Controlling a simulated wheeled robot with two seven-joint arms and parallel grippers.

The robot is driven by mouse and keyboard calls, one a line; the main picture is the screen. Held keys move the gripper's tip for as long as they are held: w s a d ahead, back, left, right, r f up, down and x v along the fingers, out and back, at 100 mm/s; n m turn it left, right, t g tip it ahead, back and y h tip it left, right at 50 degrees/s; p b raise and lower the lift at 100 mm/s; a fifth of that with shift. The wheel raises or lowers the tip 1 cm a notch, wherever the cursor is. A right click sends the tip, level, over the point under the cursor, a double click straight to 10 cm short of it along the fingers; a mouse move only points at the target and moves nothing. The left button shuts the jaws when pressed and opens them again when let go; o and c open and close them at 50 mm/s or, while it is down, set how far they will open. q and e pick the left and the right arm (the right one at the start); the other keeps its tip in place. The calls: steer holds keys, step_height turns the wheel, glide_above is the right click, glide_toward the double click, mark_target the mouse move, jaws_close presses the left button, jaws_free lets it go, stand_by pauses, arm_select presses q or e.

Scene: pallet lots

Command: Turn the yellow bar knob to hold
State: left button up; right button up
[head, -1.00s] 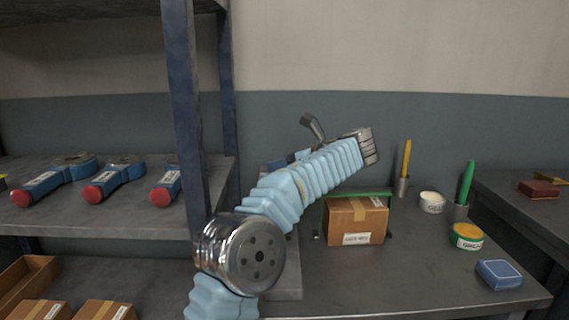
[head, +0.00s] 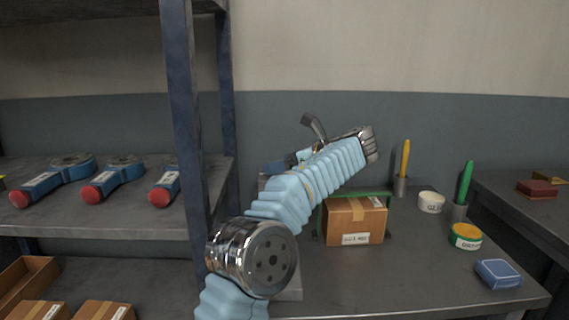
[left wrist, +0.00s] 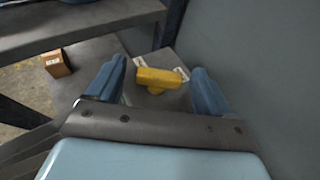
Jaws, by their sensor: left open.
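The yellow bar knob (left wrist: 160,79) shows in the left wrist view on a grey panel (left wrist: 152,98) with pale label strips near the bar's ends. The bar lies roughly crosswise in that picture. My left gripper (left wrist: 159,76) is open, with one blue finger on each side of the knob; I cannot tell whether either finger touches it. In the head view my left arm hides the knob, and only part of the grey panel (head: 290,284) shows behind the arm. The label text is too small to read. My right gripper is not in view.
A cardboard box (head: 356,220) in a green frame stands right of my arm. Tins (head: 466,236), marker holders and a blue box (head: 497,274) stand farther right. A shelf post (head: 187,120) rises close on the left, beside shelved blue tools (head: 113,180).

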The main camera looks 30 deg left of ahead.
arm_select(q)
steer(key=v, duration=1.3)
steer(key=shift+d+r, duration=0.2)
steer(key=shift+d, duration=0.15)
